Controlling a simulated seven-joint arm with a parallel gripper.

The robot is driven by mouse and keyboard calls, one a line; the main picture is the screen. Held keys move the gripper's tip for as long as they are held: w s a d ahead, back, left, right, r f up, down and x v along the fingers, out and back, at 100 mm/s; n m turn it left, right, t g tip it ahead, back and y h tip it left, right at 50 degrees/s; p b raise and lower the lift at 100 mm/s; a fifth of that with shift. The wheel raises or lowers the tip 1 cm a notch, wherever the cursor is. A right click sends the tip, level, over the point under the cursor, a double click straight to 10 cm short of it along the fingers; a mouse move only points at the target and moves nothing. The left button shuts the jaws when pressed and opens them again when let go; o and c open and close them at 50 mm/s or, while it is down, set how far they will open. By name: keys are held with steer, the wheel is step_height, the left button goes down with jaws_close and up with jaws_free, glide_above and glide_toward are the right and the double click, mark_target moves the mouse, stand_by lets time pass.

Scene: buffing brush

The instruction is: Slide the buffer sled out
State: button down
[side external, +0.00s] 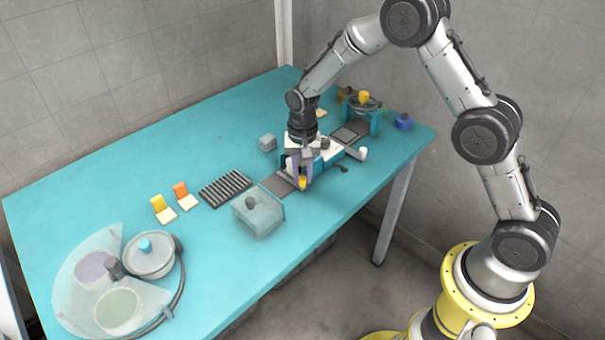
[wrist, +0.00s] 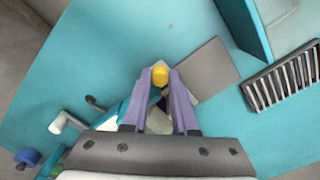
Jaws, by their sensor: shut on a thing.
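My gripper (side external: 298,172) is low over the middle right of the teal table, at the near-left end of a white and teal machine (side external: 328,152). Its purple fingers are shut on a small yellow knob (side external: 303,182), which also shows between the fingertips in the wrist view (wrist: 160,73). The knob appears to belong to the buffer sled, whose body is mostly hidden behind the fingers. A flat grey plate (side external: 277,185) lies beside the gripper on the left; it is right of the fingers in the wrist view (wrist: 207,68).
A dark ribbed rack (side external: 225,188) and a translucent lidded box (side external: 259,215) stand left of the gripper. Orange and yellow holders (side external: 181,191) and a round dish station (side external: 120,280) are farther left. A teal frame (side external: 374,118) and a blue knob (side external: 404,122) stand at the right end.

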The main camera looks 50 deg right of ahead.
steer(key=a, duration=0.4)
steer(key=c, duration=0.7)
jaws_free()
steer(key=shift+r, duration=0.15)
step_height(320, 180, up, 14)
steer(key=shift+f, duration=0.2)
